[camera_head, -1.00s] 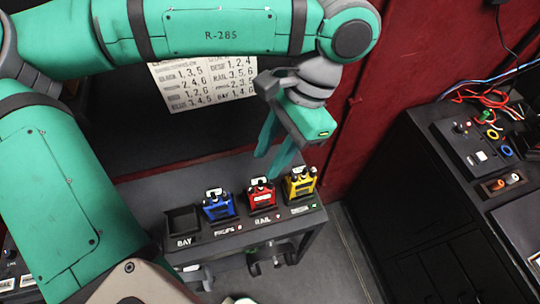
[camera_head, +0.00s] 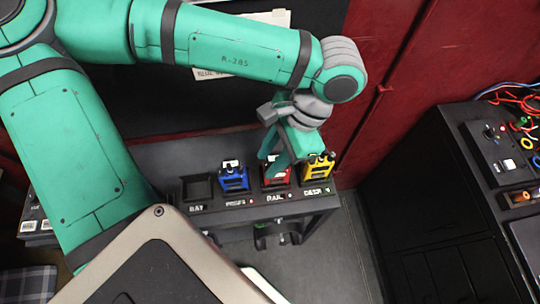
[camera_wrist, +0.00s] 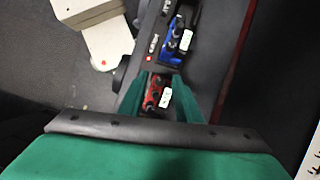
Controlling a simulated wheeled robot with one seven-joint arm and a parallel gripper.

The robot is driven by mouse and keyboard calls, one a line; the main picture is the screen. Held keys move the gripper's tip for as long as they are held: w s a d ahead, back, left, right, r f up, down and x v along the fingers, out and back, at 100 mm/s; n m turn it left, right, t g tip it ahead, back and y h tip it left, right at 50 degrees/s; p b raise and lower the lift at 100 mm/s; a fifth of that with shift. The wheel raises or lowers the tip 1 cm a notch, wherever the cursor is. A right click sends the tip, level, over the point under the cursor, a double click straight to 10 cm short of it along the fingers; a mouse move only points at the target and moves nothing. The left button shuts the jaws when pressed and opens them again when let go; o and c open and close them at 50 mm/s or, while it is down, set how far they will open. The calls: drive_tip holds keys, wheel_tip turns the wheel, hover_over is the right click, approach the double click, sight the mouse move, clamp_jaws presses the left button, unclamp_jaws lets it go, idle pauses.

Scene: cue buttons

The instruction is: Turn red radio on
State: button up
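The red radio (camera_head: 277,178) stands in the RAIL slot of a dark charging shelf (camera_head: 262,208), between a blue radio (camera_head: 233,178) and a yellow radio (camera_head: 318,171). My gripper (camera_head: 272,158) points down just above the red radio, partly hiding it. In the wrist view the red radio (camera_wrist: 155,93) lies between my two green fingers (camera_wrist: 163,92), one on each side. The fingers look open, and I cannot tell whether they touch it. A red light (camera_head: 290,196) shows beside the RAIL label.
An empty BAY slot (camera_head: 197,188) is at the shelf's left end. A black cabinet (camera_head: 440,190) with a control panel and cables stands at the right. A red wall (camera_head: 385,60) and a partly hidden printed sheet are behind my arm.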

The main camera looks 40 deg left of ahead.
drive_tip(key=shift+c, duration=0.7)
clamp_jaws()
drive_tip(key=shift+m, duration=0.8)
drive_tip(key=shift+o, duration=0.7)
unclamp_jaws()
drive_tip(key=shift+w+y, duration=0.1)
drive_tip(key=shift+y, duration=0.2)
drive_tip(key=shift+w+d+r, duration=0.1)
drive_tip(key=shift+w+r, duration=0.05)
drive_tip(key=shift+r, duration=0.1)
drive_tip(key=v, duration=1)
drive_tip(key=shift+r, duration=0.1)
